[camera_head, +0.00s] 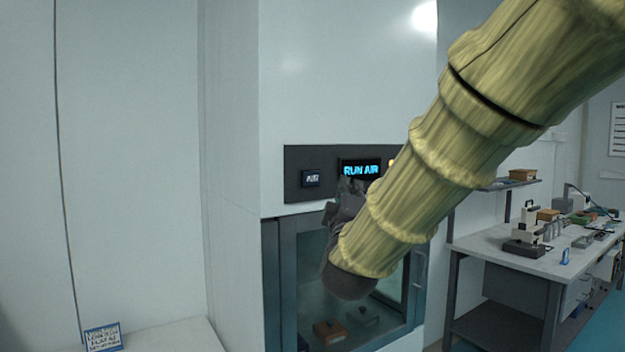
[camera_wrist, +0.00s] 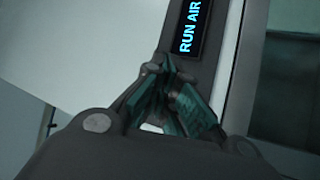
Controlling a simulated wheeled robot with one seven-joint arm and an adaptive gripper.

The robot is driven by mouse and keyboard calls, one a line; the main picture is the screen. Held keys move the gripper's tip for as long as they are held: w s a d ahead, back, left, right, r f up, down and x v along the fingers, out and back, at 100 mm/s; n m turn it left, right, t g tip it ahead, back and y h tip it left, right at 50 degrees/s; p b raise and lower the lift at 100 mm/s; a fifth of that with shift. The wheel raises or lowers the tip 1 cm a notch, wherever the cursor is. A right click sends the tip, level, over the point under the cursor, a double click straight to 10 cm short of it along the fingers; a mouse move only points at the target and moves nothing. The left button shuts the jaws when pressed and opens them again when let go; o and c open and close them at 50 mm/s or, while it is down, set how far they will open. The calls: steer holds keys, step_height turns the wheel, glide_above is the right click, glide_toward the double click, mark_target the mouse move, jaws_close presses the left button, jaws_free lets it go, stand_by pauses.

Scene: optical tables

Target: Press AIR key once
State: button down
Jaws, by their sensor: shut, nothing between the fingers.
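The AIR key (camera_head: 311,178) is a small dark square with pale lettering, on the left part of a dark control panel (camera_head: 293,160) in the head view. A display (camera_head: 361,169) to its right shows "RUN AIR" in blue; the wrist view also shows this display (camera_wrist: 190,27). My gripper (camera_head: 350,187) is in front of the panel, its tips just below the display and to the right of the AIR key in the head view. Its fingers (camera_wrist: 168,66) are shut and empty. The AIR key cannot be made out in the wrist view. Contact with the panel cannot be told.
The panel is on a tall white cabinet (camera_head: 340,80) above a glazed door (camera_head: 318,300) with items behind it. My arm covers the panel's right part. A workbench (camera_head: 500,255) with instruments stands at right. A small sign (camera_head: 103,337) stands at lower left.

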steer(key=shift+w+a+p, duration=0.25)
steer(key=shift+w+a, duration=0.6)
steer(key=shift+w, duration=0.35)
steer(key=shift+w+a+p, duration=0.25)
steer(key=shift+w+a, duration=0.65)
steer(key=shift+w, duration=0.25)
steer(key=shift+w+a+p, duration=0.25)
steer(key=shift+w+a, duration=0.6)
steer(key=shift+w, duration=0.35)
steer(key=shift+w, duration=0.1)
steer(key=shift+w+a, duration=0.25)
steer(key=shift+w+a, duration=0.2)
steer(key=shift+w, duration=0.1)
stand_by(0.5)
steer(key=shift+s+d, duration=0.45)
steer(key=shift+s, duration=0.25)
steer(key=shift+s+d+b, duration=0.35)
steer(key=shift+s+d, duration=0.4)
steer(key=shift+s, duration=0.3)
steer(key=shift+s+d+b, duration=0.3)
steer(key=shift+s+d, duration=0.45)
steer(key=shift+s, duration=0.25)
